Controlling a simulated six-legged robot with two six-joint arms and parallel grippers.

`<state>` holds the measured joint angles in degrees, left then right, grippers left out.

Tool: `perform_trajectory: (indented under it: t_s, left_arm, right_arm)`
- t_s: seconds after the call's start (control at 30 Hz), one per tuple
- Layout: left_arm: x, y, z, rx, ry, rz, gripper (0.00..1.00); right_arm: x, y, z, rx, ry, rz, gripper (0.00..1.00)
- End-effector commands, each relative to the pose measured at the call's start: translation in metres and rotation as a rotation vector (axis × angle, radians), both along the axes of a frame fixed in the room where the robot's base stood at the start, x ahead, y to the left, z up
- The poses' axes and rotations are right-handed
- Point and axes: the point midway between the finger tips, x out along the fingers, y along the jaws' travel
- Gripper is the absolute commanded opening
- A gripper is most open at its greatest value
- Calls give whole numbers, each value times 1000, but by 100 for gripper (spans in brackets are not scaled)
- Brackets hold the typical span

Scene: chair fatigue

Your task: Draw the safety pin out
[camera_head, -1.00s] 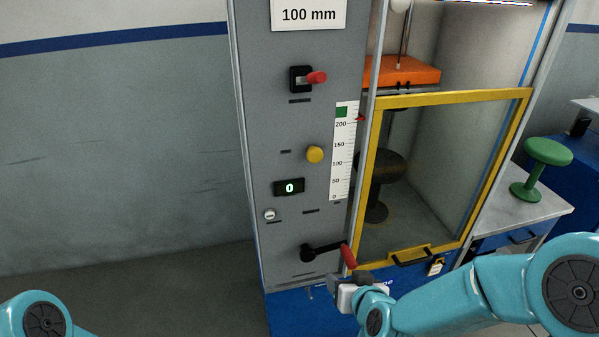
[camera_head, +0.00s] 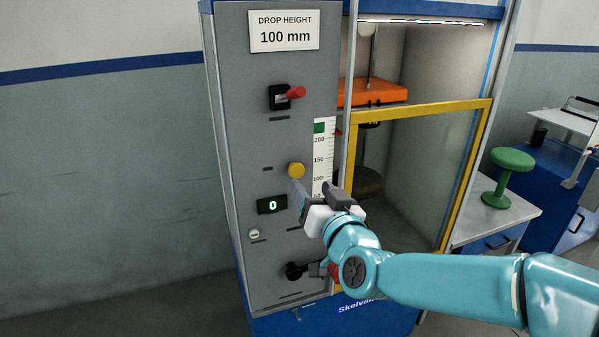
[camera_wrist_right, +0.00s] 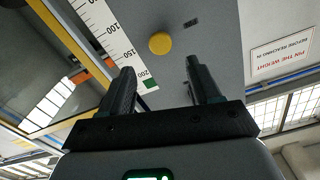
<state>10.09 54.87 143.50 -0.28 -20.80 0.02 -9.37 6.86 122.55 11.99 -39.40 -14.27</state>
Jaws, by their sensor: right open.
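A red-handled piece (camera_head: 295,92) sticks out of a black block (camera_head: 278,98) on the upper grey panel; it looks like the safety pin and appears seated. My right gripper (camera_head: 312,187) is open and empty in front of the panel, below and slightly right of it. In the right wrist view the two fingers (camera_wrist_right: 164,84) stand apart, with a yellow knob (camera_wrist_right: 160,43) beyond and between them. The yellow knob also shows in the head view (camera_head: 296,170), just above the fingertips. The red-handled piece is not visible in the wrist view. My left gripper is not in view.
An orange weight (camera_head: 372,92) hangs in the bay behind a yellow-framed guard (camera_head: 420,109). A scale (camera_head: 322,150), a counter reading 0 (camera_head: 272,204) and a black crank (camera_head: 295,271) are nearby. A sign (camera_wrist_right: 283,47) says to pin the weight. A green stool (camera_head: 511,160) stands right.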

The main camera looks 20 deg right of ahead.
Motion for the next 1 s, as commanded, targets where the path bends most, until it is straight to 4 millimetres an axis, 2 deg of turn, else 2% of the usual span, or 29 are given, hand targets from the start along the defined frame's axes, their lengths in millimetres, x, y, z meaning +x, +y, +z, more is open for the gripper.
perform_trajectory:
  t_s: [0.1,0.3,0.5,0.73,0.77,0.93,1.0]
  left_arm:
    - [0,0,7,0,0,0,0]
    - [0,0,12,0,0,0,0]
    - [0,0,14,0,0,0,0]
    - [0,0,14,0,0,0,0]
    - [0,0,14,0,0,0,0]
    - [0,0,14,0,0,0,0]
    - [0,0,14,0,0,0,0]
  right_arm:
    - [28,2,1,-1,3,1,63]
    - [59,5,1,0,1,1,63]
    - [71,6,0,0,1,1,63]
    - [71,6,0,0,1,1,63]
    - [71,6,0,0,1,1,56]
    - [71,6,0,0,1,1,1]
    - [71,6,0,0,1,1,0]
